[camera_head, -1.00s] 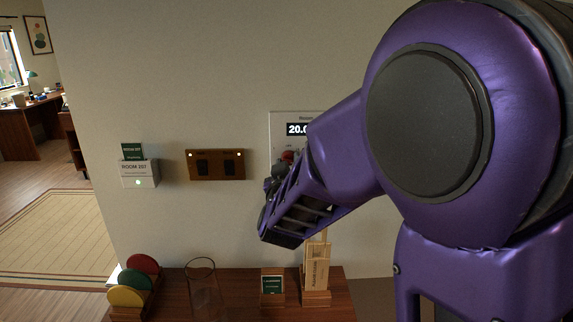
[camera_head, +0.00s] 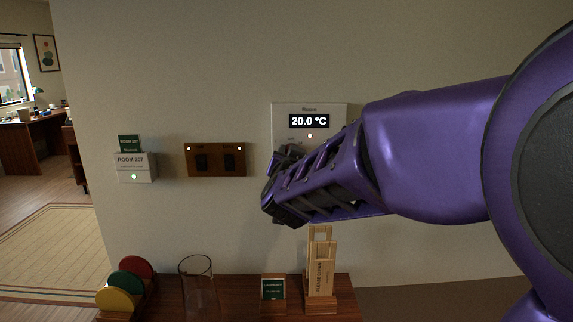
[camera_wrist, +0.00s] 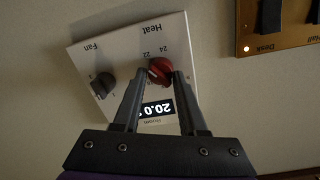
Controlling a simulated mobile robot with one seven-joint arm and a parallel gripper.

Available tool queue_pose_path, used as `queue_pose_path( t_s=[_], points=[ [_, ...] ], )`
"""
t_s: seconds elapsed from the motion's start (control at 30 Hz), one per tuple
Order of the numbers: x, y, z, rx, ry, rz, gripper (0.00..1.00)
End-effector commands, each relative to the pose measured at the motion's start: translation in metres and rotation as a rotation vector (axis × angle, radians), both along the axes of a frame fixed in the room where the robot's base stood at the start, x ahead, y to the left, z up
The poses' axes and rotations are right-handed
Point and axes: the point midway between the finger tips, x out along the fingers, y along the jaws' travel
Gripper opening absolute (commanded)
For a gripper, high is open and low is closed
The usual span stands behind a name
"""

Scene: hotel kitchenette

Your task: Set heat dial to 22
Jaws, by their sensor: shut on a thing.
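The white thermostat panel (camera_head: 338,112) is on the wall, its display (camera_head: 310,121) reading 20.0 °C. In the wrist view the panel (camera_wrist: 117,47) appears upside down. Its red heat dial (camera_wrist: 163,69) sits between my fingertips, by printed marks 22 and 24; the pointer's exact setting is hard to read. My gripper (camera_wrist: 160,76) is shut on this dial. The dark fan dial (camera_wrist: 103,84) is beside it, outside my fingers. In the head view my gripper (camera_head: 278,166) covers the panel's lower part and hides both dials.
A brown switch plate (camera_head: 215,160) and a white card holder (camera_head: 136,167) are on the wall to the left. Below, a wooden counter (camera_head: 235,285) bears a glass (camera_head: 197,287), colored discs (camera_head: 128,284), a small green sign (camera_head: 273,287) and a wooden sign holder (camera_head: 320,275).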

Motion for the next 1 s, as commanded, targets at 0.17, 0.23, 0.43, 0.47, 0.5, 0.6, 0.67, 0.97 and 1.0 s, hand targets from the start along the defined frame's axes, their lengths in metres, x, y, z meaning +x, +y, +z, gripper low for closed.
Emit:
queue_pose_path(
  t_s=[0.17, 0.23, 0.43, 0.47, 0.5, 0.6, 0.67, 0.97, 1.0],
  points=[
    [0.0001, 0.0004, 0.0007, 0.072, -0.004, 0.002, 0.00],
    [0.0001, 0.0003, 0.0010, 0.089, -0.003, 0.002, 0.00],
    [0.0001, 0.0003, 0.0018, 0.115, -0.003, 0.002, 0.00],
    [0.0001, 0.0003, 0.0019, 0.117, -0.003, 0.002, 0.00],
    [0.0001, 0.0003, 0.0020, 0.117, -0.003, 0.002, 0.00],
    [0.0001, 0.0004, 0.0023, 0.118, -0.003, 0.002, 0.00],
    [0.0001, 0.0003, 0.0023, 0.117, -0.003, 0.002, 0.00],
    [0.0001, 0.0002, 0.0018, 0.116, -0.002, 0.001, 0.70],
    [0.0001, 0.0002, 0.0016, 0.116, -0.002, 0.001, 0.70]
  ],
)
